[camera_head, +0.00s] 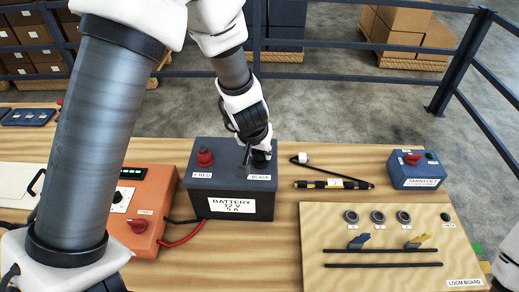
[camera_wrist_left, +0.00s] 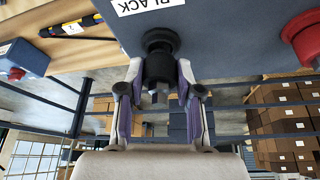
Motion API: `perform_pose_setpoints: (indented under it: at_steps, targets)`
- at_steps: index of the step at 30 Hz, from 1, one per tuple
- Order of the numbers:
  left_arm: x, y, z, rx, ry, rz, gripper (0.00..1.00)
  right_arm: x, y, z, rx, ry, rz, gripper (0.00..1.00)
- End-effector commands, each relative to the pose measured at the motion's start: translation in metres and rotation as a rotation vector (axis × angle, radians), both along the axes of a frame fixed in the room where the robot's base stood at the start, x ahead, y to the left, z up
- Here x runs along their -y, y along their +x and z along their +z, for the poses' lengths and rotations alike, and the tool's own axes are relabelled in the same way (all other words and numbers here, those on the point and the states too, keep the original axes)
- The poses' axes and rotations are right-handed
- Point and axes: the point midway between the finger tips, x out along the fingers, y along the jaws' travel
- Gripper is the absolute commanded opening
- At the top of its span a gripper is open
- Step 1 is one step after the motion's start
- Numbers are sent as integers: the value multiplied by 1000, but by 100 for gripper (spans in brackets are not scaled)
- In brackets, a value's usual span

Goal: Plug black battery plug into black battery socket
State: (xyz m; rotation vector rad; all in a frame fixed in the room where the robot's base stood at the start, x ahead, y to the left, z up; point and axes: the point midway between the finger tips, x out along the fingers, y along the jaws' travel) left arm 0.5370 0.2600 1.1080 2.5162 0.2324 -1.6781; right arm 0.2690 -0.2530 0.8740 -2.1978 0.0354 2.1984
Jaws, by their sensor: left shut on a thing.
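The dark blue battery (camera_head: 234,205) stands on the wooden bench, with a label marked BLACK at its right. The black battery socket (camera_wrist_left: 160,37) is a dark round fitting on the battery, seen in the wrist view. My left gripper (camera_head: 261,150) is over the battery's black side. In the wrist view my left gripper (camera_wrist_left: 158,82) is shut on the black battery plug (camera_wrist_left: 158,67), one finger on each side. The plug is in line with the socket and meets it; how deep it sits I cannot tell. My right gripper is not in view.
A red terminal (camera_head: 205,156) is at the battery's left. An orange box (camera_head: 146,222) with cables stands left of it. A striped tool (camera_head: 333,184), a blue switch box (camera_head: 417,170) and the loom board (camera_head: 330,275) lie to the right.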

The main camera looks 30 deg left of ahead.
Motion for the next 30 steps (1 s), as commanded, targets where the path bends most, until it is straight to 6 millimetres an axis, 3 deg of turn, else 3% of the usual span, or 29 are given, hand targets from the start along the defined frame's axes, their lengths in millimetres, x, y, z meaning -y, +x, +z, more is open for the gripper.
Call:
perform_pose_setpoints:
  at_steps: [19,20,21,22,30]
  targets:
    - [0,0,-14,0,0,0,0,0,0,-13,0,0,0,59]
    - [0,0,-13,0,0,0,41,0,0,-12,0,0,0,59]
    - [0,0,-13,0,0,0,56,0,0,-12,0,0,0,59]
    - [0,0,-13,0,0,0,64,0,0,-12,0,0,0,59]
    - [0,0,-13,0,0,1,64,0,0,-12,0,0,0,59]
